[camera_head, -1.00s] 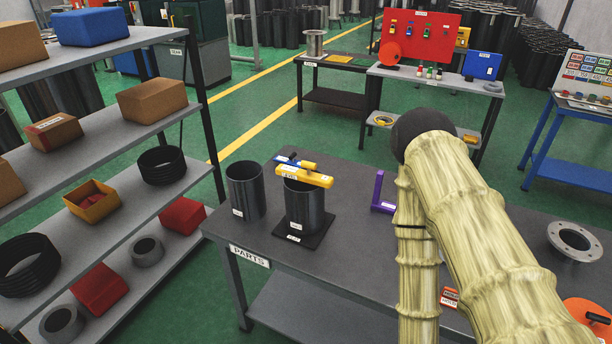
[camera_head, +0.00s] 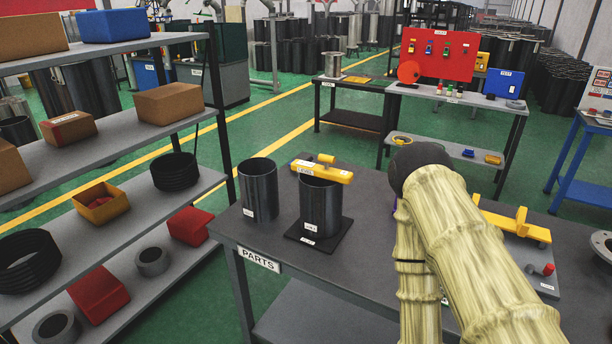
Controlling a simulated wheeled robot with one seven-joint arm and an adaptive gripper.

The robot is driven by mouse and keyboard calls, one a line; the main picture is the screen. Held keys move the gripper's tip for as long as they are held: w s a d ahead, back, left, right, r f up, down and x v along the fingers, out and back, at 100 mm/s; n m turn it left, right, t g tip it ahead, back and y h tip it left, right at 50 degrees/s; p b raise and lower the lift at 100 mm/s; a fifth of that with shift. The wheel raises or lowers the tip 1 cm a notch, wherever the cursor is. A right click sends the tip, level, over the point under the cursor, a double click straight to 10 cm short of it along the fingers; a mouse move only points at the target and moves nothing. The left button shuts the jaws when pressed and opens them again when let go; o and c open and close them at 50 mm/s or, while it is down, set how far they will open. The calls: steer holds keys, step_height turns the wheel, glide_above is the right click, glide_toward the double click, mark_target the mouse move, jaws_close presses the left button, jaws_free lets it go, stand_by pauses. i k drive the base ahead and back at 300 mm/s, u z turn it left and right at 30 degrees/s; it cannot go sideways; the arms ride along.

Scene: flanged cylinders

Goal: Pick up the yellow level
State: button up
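The yellow level (camera_head: 322,172) lies across the open top of a dark cylinder (camera_head: 320,208). It carries a white label, and a short yellow piece sticks up from it. The cylinder stands upright on a black square plate (camera_head: 340,236) on the grey parts table (camera_head: 290,262). My arm, in a pale ribbed sleeve, rises at the right of the level, with clear space between them. My gripper does not show.
A second dark cylinder (camera_head: 259,190) stands close left of the first. Right of my arm are a yellow fixture (camera_head: 515,225) and a red-tipped part (camera_head: 542,269). A grey shelf (camera_head: 110,140) with boxes and rings stands at left. A tool bench (camera_head: 455,97) stands behind.

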mark_target(324, 171)
steer(key=u, duration=1.65)
steer(key=i, duration=2.3)
steer(key=z, duration=3.35)
